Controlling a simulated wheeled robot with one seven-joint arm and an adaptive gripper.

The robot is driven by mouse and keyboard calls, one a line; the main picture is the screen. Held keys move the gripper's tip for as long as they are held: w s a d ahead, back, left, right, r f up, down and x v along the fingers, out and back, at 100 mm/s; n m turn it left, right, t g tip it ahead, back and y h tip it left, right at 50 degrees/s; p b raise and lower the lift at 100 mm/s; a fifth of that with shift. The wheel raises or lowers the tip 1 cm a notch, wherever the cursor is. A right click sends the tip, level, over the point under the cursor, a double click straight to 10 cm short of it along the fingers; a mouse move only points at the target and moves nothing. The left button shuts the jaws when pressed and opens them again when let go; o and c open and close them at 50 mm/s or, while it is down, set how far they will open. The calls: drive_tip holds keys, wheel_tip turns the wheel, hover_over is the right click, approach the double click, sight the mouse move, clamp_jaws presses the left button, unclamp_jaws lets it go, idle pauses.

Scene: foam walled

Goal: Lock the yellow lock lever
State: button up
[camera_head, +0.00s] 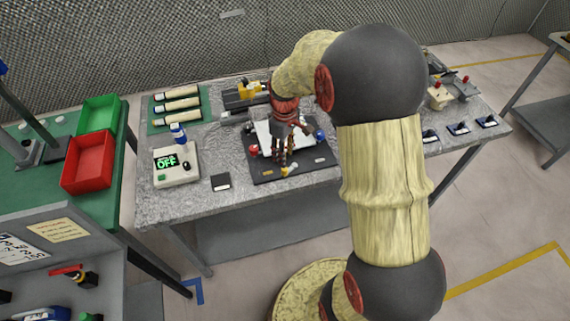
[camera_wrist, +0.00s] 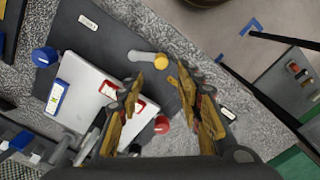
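The yellow lock lever (camera_head: 289,171) is at the front edge of a dark base plate (camera_head: 322,172) on the grey table. In the wrist view the lever (camera_wrist: 160,61) shows as a yellow round end on a pale bar. My gripper (camera_head: 283,164) points down just above it. In the wrist view my gripper (camera_wrist: 160,71) is open, with one finger on each side of the yellow end and nothing held. I cannot tell whether a finger touches the lever.
A white plate (camera_wrist: 80,92) lies on the base plate. A red knob (camera_wrist: 162,124) and a blue knob (camera_wrist: 44,56) are nearby. A control box (camera_head: 176,166) reading OFF stands left of the base plate, with a small black block (camera_head: 221,182) between them.

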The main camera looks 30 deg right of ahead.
sight(289, 167)
drive_tip(key=shift+s+a+n, duration=0.1)
drive_tip(key=shift+n, duration=0.4)
wheel_tip(289, 167, down, 8)
drive_tip(key=shift+r+b, duration=0.15)
drive_tip(key=shift+b, duration=0.75)
drive_tip(key=shift+c, duration=0.4)
clamp_jaws()
